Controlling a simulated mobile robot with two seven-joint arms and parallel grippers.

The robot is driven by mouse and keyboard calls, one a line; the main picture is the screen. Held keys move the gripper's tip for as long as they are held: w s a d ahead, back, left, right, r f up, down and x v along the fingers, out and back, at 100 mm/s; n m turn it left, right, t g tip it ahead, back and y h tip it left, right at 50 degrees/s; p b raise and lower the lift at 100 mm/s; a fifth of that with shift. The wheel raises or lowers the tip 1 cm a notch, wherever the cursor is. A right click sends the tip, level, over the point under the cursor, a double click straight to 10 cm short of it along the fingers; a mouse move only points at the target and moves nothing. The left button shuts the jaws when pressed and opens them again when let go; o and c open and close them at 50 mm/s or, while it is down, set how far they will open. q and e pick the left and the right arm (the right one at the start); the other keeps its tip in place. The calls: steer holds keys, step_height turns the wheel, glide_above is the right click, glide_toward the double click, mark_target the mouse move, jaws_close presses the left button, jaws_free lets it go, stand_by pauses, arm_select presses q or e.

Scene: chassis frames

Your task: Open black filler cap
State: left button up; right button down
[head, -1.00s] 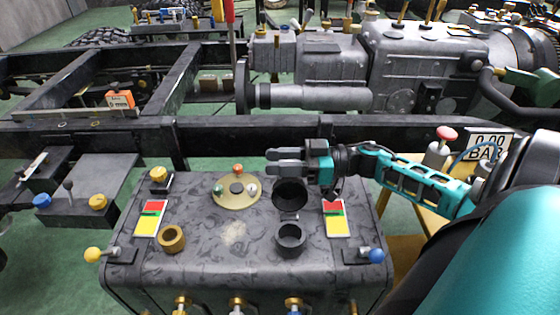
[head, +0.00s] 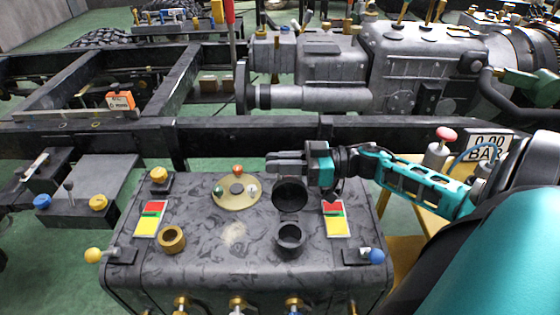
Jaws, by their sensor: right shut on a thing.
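The black filler cap (head: 290,196) stands tilted up like a hinged lid, behind the round black filler neck (head: 290,237) on top of the dark tank (head: 205,270). The neck's opening is uncovered. My right gripper (head: 272,164) reaches in from the right at the cap's upper rim, with its fingers pointing left. The fingers are close together and shut on the cap's rim. The exact contact is hard to see. My left gripper is not in view.
A brass-coloured ring (head: 172,239) sits on the tank's left. Levers with a yellow knob (head: 93,255) and a blue knob (head: 376,256) stick out at the sides. A black chassis rail (head: 250,132) runs behind the tank.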

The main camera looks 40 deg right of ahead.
steer(key=s+r+n+p, duration=0.1)
steer(key=p, duration=0.2)
steer(key=shift+a+r, duration=0.15)
steer(key=shift+a, duration=0.25)
steer(key=shift+s+a+p, duration=0.15)
steer(key=shift+s+p, duration=0.05)
steer(key=shift+p, duration=0.3)
steer(key=shift+s+a, duration=0.1)
steer(key=shift+s, duration=0.05)
steer(key=shift+s+a+f, duration=0.1)
steer(key=shift+f, duration=0.1)
steer(key=c, duration=1.2)
jaws_free()
